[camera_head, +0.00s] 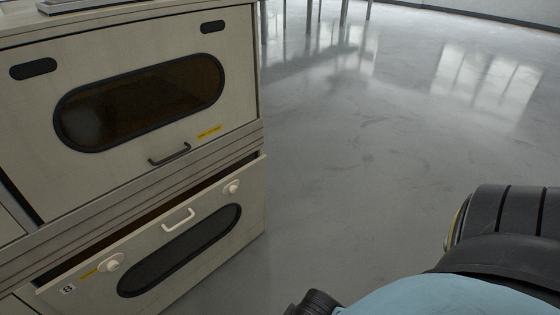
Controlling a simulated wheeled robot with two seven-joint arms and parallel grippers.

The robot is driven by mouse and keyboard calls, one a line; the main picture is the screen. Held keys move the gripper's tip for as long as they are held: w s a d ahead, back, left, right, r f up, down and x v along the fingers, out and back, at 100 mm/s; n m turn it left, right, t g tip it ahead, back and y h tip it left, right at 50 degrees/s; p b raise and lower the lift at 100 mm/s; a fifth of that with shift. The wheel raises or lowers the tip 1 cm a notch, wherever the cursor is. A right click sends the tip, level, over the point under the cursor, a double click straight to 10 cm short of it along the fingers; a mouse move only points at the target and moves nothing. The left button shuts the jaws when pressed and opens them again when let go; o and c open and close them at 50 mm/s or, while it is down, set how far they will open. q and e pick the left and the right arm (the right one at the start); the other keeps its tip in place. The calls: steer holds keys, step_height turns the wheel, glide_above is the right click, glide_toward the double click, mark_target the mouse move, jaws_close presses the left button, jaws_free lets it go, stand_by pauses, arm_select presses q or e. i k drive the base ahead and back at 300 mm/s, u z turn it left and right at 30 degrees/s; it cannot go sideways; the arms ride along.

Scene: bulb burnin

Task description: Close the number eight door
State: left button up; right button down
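The number eight door (187,237) is the lower front panel of the cabinet at left. It has a pale handle (178,219), a dark oval window, two round pale knobs and a label with an 8 (68,289) at its lower left. Its top edge stands out from the cabinet, leaving a dark gap (150,212) above it, so it is partly open. Neither gripper shows. Dark and light blue parts of my own body fill the lower right.
The upper cabinet door (130,160) with a dark handle (170,154) and oval window looks shut. Open grey floor (390,150) lies to the right of the cabinet. Thin metal legs (310,15) stand far back.

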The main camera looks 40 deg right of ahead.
mark_target(152, 259)
steer(key=z, duration=0.05)
steer(key=k, duration=0.3)
steer(key=z, duration=0.75)
steer(key=i, duration=0.95)
steer(key=u, duration=0.8)
